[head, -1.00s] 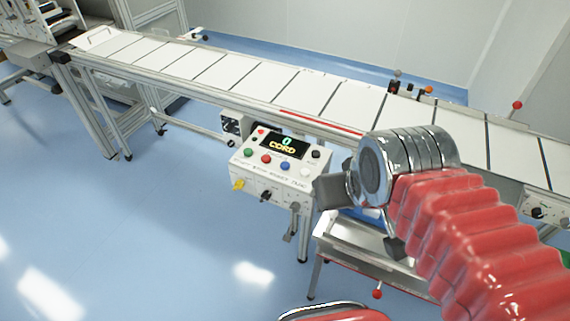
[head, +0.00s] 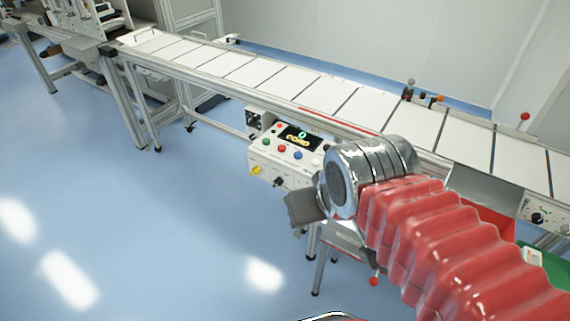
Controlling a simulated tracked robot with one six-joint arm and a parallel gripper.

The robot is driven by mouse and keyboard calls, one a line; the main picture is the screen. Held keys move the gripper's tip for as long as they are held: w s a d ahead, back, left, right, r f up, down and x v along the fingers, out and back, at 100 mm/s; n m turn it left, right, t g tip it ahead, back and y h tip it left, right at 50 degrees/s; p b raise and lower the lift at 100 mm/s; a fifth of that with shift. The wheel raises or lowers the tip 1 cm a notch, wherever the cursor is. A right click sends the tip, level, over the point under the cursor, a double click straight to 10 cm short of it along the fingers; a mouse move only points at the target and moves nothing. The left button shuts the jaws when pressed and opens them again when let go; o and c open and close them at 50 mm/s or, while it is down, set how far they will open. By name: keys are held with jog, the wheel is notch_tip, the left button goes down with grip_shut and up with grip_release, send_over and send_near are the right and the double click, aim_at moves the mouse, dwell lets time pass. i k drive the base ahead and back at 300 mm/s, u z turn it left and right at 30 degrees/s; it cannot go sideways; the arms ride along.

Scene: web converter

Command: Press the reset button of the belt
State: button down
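No reset label is readable. My gripper (head: 300,208) is a grey block just right of and in front of the box, apparently apart from it. Its fingers cannot be made out.
A red bin (head: 492,220) and a green item (head: 541,262) lie at the right, partly behind my arm. Another panel with black knobs (head: 537,218) is at the right edge. The blue floor (head: 150,230) at left is clear.

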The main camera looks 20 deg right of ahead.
aim_at(297, 155)
jog(key=u, duration=0.4)
jog(key=k, duration=0.5)
jog(key=u, duration=0.7)
jog(key=k, duration=0.55)
jog(key=u, duration=0.4)
jog(key=i, duration=1.35)
jog(key=z, duration=0.6)
jog(key=i, duration=0.65)
jog(key=z, duration=0.9)
jog(key=i, duration=0.75)
jog(key=z, duration=0.5)
